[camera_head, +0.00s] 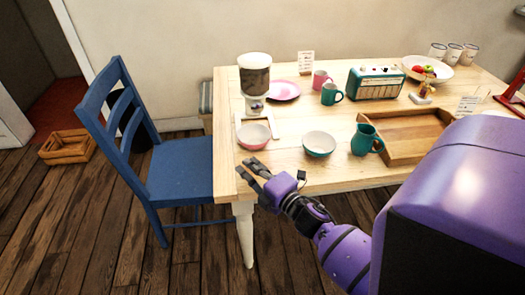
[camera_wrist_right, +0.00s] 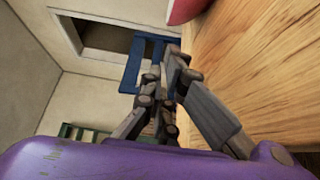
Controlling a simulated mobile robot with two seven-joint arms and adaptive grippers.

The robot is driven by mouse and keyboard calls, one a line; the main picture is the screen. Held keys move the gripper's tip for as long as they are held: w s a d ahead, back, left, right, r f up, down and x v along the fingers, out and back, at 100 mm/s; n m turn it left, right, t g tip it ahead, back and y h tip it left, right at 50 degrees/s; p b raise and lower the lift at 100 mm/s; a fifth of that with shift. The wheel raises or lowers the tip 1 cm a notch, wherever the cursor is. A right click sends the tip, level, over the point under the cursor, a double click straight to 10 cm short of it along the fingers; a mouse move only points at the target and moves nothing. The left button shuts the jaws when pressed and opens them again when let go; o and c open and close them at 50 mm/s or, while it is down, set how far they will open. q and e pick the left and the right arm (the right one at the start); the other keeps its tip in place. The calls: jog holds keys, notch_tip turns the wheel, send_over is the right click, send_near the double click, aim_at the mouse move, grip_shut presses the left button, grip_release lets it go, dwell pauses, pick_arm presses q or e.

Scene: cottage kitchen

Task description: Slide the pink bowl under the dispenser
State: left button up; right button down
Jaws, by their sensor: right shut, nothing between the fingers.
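The pink bowl (camera_head: 253,137) stands upright on the wooden table, just in front of the white base of the dispenser (camera_head: 256,85). The dispenser has a dark clear hopper on a white stand. My right gripper (camera_head: 254,170) is at the table's front left edge, on the near side of the bowl and apart from it. It is shut and empty. In the right wrist view my right gripper's fingers (camera_wrist_right: 160,110) show beside the table edge, and a bit of the pink bowl (camera_wrist_right: 184,10) shows at the top. My left gripper is not in view.
A teal bowl (camera_head: 319,144) stands right of the pink bowl, then a teal jug (camera_head: 366,140) and a wooden tray (camera_head: 412,134). A pink plate (camera_head: 284,90), mugs and a radio (camera_head: 375,83) stand behind. A blue chair (camera_head: 170,150) is at the table's left end.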

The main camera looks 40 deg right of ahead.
aim_at(258, 145)
jog(key=w+d, duration=0.2)
jog(key=w, duration=0.1)
jog(key=shift+w+d, duration=0.25)
jog(key=shift+d, duration=0.1)
jog(key=w+d, duration=0.2)
jog(key=w+d+b, duration=0.1)
jog(key=w+d, duration=0.2)
jog(key=shift+w+d+f+b, duration=0.15)
jog(key=shift+w+f+b, duration=0.05)
jog(key=shift+w+b, duration=0.1)
jog(key=shift+w+d+r, duration=0.1)
jog(key=shift+w+d, duration=0.05)
jog(key=shift+d, duration=0.1)
jog(key=shift+r, duration=0.1)
jog(key=shift+a, duration=0.1)
